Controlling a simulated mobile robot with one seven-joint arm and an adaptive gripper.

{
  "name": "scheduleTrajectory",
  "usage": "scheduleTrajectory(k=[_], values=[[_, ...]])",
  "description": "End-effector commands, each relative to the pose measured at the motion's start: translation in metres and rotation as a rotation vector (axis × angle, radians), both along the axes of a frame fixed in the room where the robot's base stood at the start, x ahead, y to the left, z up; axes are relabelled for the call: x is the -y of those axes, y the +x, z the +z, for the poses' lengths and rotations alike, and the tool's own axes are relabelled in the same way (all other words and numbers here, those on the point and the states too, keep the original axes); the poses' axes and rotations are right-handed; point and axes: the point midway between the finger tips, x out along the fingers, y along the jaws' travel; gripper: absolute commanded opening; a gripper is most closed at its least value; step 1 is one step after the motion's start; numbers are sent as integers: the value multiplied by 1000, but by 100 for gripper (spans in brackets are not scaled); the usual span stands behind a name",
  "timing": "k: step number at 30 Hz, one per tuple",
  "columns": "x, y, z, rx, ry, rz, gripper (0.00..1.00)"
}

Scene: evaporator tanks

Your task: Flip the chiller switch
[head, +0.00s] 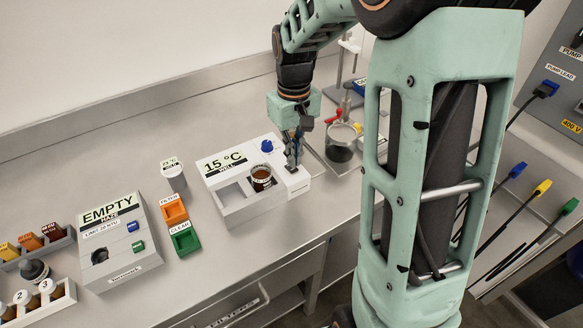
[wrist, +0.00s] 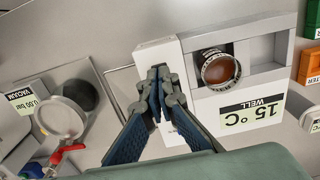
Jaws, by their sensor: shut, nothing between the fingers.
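The chiller is a white box (head: 225,204) with a "15 °C WELL" label; it also shows in the wrist view (wrist: 262,92). A brown jar (head: 261,178) stands in one of its wells, and the other well is empty. A blue knob (head: 266,146) is at its back. A narrow white panel (wrist: 152,53) runs along the chiller's side. My gripper (head: 292,165) is shut and empty, pointing down over this panel. In the wrist view its fingertips (wrist: 160,75) cover part of the panel. I cannot make out the switch itself; the fingers may hide it. Contact is unclear.
A glass vessel with a red valve (head: 340,140) stands on a tray close to the right of my gripper. The front counter strip is clear.

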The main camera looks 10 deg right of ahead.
Motion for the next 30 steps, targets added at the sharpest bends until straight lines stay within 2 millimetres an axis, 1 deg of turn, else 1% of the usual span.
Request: scheduleTrajectory(k=[17, 30], values=[[0, 0, 0, 0, 0, 0, 0], [0, 0, -6, -1, 0, 0, 0]])
